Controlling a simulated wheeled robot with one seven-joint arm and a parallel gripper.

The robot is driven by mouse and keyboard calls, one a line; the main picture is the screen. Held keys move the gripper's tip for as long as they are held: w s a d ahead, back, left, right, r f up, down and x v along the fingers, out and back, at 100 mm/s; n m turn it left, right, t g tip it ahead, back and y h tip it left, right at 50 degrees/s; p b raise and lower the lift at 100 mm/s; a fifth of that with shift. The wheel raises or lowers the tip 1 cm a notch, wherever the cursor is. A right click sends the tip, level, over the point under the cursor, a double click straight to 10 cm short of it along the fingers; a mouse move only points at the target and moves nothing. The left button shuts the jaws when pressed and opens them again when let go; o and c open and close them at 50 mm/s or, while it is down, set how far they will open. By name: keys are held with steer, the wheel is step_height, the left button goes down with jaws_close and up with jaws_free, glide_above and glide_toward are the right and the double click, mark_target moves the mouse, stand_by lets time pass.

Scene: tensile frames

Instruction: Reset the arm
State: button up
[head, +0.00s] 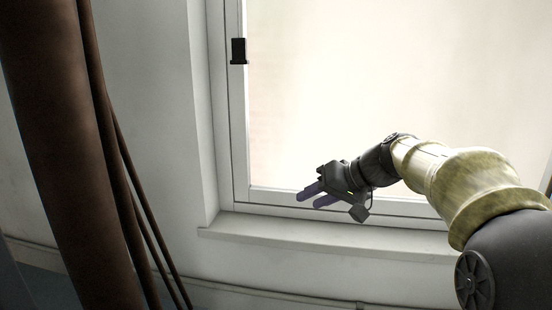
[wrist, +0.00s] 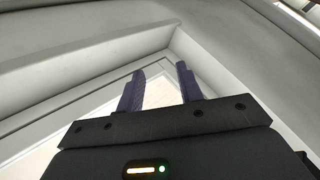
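My arm comes in from the right of the head view, with a dark shoulder joint and yellowish links. My gripper (head: 306,198) is at its end, in front of the lower left part of the window. Its two purple fingers point left and slightly down. In the wrist view my gripper (wrist: 160,82) shows two purple fingers with a clear gap between them, so it is open. Nothing is between the fingers. I cannot tell how far the fingertips are from the window frame.
A bright window (head: 350,90) in a white frame fills the middle. Its black latch (head: 238,52) is on the left side. A white sill (head: 330,240) runs below the gripper. A brown curtain (head: 60,130) hangs at the left. The white wall (head: 150,90) between them is bare.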

steer(key=s+d+f+m+g+h, duration=0.1)
steer(key=s+d+f+g+h, duration=0.2)
steer(key=s+f, duration=0.9)
steer(key=s+d+f+m+h, duration=0.1)
steer(key=s+d+f+h, duration=0.55)
steer(key=f, duration=0.95)
step_height(320, 180, up, 16)
steer(key=s+a+y+p, duration=0.1)
steer(key=a+p, duration=0.1)
steer(key=p, duration=1.3)
steer(key=shift+s+a+f, duration=0.25)
steer(key=shift+s+a, duration=0.05)
steer(key=shift+a, duration=0.05)
steer(key=shift+w, duration=0.15)
